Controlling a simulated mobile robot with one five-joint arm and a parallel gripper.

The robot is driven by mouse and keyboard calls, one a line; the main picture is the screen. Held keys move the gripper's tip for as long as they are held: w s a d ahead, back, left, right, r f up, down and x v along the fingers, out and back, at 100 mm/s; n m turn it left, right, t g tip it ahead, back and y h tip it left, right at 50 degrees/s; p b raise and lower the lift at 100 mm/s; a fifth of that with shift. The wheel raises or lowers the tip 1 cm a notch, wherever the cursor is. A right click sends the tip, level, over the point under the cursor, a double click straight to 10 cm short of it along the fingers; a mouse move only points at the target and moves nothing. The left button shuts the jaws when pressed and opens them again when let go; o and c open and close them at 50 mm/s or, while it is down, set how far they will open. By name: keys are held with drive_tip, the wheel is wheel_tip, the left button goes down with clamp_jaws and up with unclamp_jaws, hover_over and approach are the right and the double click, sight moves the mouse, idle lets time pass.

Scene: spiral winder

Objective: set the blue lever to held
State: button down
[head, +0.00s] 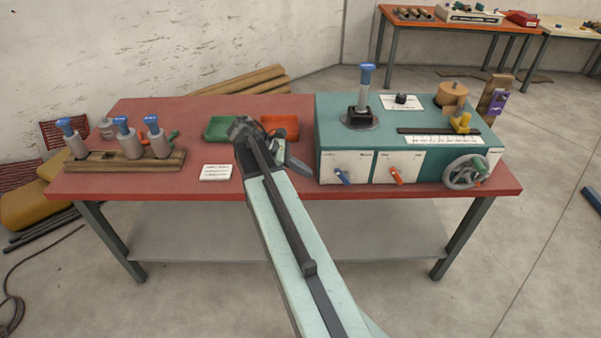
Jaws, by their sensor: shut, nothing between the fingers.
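The small blue lever (343,177) sits low on the left white panel of the teal machine's front and slants down to the right. The print on that panel is too small to read. My gripper (304,168) is over the red table, just left of the machine's front corner. It is shut and empty, and it appears apart from the blue lever. My arm hides part of the table and part of the gripper.
The teal machine (330,135) also carries an orange lever (397,175), a grey handwheel (465,173) and an upright blue-topped tool (366,76). Green (219,128) and orange (280,126) trays lie behind my arm. A wooden rack (100,165) with several blue-topped tools stands left. A white card (215,172) lies nearby.

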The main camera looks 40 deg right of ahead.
sight(342, 177)
drive_tip(key=s+d, duration=0.3)
drive_tip(key=s+d+f, duration=0.1)
drive_tip(key=d, duration=0.1)
drive_tip(key=shift+s+d, duration=0.2)
drive_tip(key=shift+s, duration=0.1)
